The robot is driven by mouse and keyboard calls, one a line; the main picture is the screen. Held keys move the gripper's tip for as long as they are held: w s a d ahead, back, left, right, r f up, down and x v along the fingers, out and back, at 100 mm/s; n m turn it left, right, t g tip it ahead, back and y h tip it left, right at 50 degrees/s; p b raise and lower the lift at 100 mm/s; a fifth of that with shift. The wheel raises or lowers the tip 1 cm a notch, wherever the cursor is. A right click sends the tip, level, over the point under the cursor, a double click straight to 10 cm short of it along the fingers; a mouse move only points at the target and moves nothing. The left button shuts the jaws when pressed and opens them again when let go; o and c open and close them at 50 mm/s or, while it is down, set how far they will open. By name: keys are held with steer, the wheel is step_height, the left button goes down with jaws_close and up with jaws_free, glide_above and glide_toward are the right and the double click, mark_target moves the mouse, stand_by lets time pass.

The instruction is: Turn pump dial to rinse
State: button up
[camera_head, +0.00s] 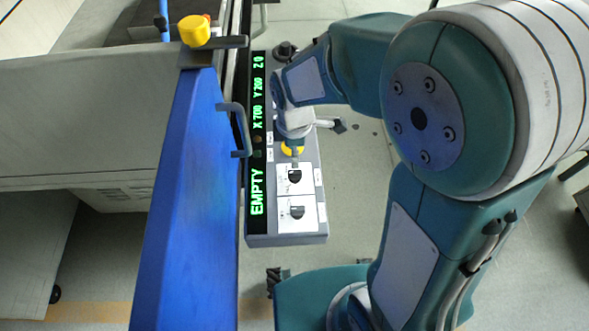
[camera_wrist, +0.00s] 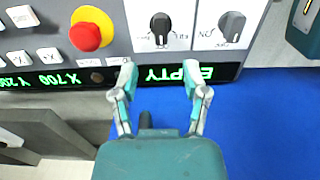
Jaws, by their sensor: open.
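Two black dials on white plates sit side by side on a grey control panel. In the wrist view, one dial (camera_wrist: 160,25) is in the middle and the other dial (camera_wrist: 232,25) is to its right. They also show in the head view, the upper dial (camera_head: 295,176) and the lower dial (camera_head: 297,212). The labels are upside down in the wrist view and too small to read surely, so I cannot tell which is the pump dial. My gripper (camera_wrist: 160,74) is open and empty, its fingertips over the display strip, apart from both dials.
A red stop button (camera_wrist: 86,36) with a yellow ring is left of the dials, beside several white keys (camera_wrist: 48,55). The green-lettered display (camera_head: 257,190) reads EMPTY X700 Y200 Z0. A blue door (camera_head: 190,190) with a handle (camera_head: 237,130) stands left of the panel.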

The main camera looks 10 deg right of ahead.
mark_target(294, 172)
step_height(294, 172, down, 8)
steer(key=shift+f, duration=0.25)
jaws_close()
